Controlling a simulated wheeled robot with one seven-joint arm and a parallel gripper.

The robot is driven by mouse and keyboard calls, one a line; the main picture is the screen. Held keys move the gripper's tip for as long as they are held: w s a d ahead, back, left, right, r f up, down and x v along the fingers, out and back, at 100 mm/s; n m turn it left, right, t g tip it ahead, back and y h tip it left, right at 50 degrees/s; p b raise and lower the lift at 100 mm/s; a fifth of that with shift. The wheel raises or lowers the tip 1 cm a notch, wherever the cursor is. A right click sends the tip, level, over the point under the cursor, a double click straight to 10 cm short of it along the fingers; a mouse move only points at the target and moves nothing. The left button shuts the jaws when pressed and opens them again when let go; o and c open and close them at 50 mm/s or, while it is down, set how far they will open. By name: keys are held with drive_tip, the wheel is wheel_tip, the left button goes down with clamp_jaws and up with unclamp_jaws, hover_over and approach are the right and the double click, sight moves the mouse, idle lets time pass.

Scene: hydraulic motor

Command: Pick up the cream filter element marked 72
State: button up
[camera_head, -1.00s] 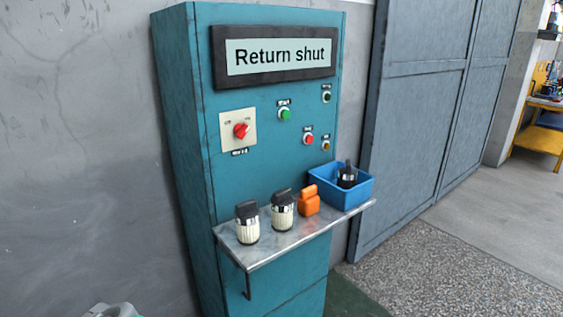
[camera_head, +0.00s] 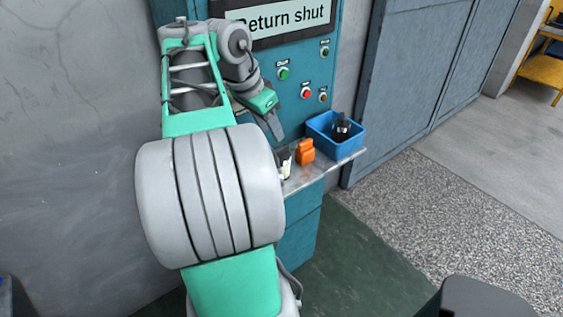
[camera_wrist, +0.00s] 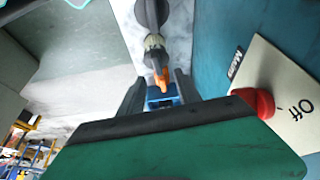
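Cream filter elements with black tops stand on the metal shelf (camera_head: 312,174) of the teal cabinet. In the head view one filter element (camera_head: 286,168) shows in part beside my arm; the other is hidden behind the arm. In the wrist view a dark top (camera_wrist: 150,12) and a pale filter body (camera_wrist: 154,42) line up along the shelf, beyond my fingertips. No number 72 is legible. My gripper (camera_head: 274,124) is above the shelf, close to the cabinet front. In the wrist view its two fingers (camera_wrist: 160,80) are apart with nothing held between them.
An orange object (camera_head: 305,151) stands on the shelf beside the visible filter. A blue bin (camera_head: 352,145) with a dark part inside sits at the shelf's right end. A red knob (camera_wrist: 262,102) on the panel is close to my gripper. Panel buttons (camera_head: 284,73) are nearby.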

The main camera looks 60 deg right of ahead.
sight(280, 147)
drive_tip(key=b+x, duration=0.1)
drive_tip(key=x, duration=0.2)
drive_tip(key=b+x, duration=0.1)
drive_tip(key=x, duration=0.3)
drive_tip(key=shift+s+a+f, duration=0.1)
drive_tip(key=shift+s+f, duration=0.05)
drive_tip(key=shift+s, duration=0.1)
drive_tip(key=shift+c, duration=0.6)
clamp_jaws()
idle(0.4)
